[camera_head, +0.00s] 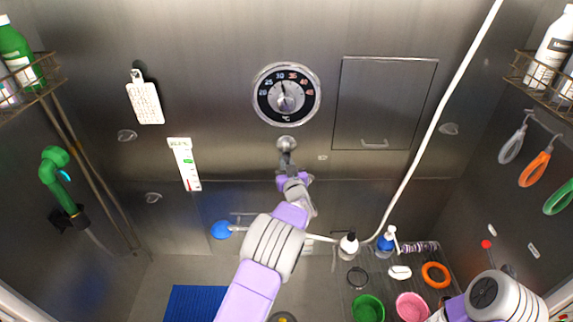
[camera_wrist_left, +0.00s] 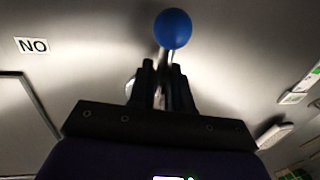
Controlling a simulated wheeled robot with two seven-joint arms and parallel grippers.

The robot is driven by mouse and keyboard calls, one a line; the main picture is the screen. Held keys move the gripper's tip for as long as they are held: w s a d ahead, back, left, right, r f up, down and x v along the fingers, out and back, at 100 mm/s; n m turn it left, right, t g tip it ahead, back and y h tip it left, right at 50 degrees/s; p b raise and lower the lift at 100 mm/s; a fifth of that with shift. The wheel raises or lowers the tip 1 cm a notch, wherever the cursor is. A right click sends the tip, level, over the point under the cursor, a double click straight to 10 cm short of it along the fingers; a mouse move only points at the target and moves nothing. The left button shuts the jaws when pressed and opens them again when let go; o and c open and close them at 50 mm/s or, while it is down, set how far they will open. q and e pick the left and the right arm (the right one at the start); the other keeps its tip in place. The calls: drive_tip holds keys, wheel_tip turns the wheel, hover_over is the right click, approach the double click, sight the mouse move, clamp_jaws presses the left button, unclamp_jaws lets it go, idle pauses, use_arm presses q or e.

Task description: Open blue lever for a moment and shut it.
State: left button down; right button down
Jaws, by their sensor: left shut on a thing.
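The blue lever has a round blue ball (camera_wrist_left: 173,28) on a thin metal stem, seen in the left wrist view. My left gripper (camera_wrist_left: 163,75) is shut on the stem, with its dark fingers on both sides and the ball beyond their tips. In the head view my left gripper (camera_head: 288,167) is at the wall just below a round metal fitting (camera_head: 287,143); the gripper and wrist hide the lever there. My right arm shows at the lower right, but its gripper cannot be made out.
A round dial (camera_head: 286,94) is above the fitting, a small NO label (camera_wrist_left: 32,46) beside it. A hatch (camera_head: 386,103) is to the right and a strip thermometer (camera_head: 184,164) to the left. A white hose (camera_head: 430,135) runs down the right. Bottles, bowls and rings lie below.

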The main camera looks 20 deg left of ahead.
use_arm(q)
drive_tip(key=shift+w+d+f+n+b, duration=0.1)
drive_tip(key=shift+d+n+b, duration=0.2)
drive_tip(key=shift+n+b, duration=0.65)
drive_tip(key=shift+w+d+n+b, duration=0.1)
drive_tip(key=shift+d+n+b, duration=0.25)
drive_tip(key=shift+n+b, duration=0.35)
drive_tip(key=shift+w+d+r+n+g+h+b, duration=0.15)
drive_tip(key=shift+d+r+n+h+b, duration=0.15)
drive_tip(key=shift+n, duration=0.5)
drive_tip(key=shift+d+r+n+g+h+b, duration=0.25)
drive_tip(key=shift+d+n, duration=0.1)
drive_tip(key=shift+n, duration=0.5)
drive_tip(key=shift+w+d+r+n+g+h+b, duration=0.1)
drive_tip(key=shift+d+r+n+h+b, duration=0.15)
drive_tip(key=shift+n, duration=0.55)
drive_tip(key=shift+d, duration=0.1)
drive_tip(key=c, duration=1.3)
unclamp_jaws()
drive_tip(key=shift+o, duration=0.2)
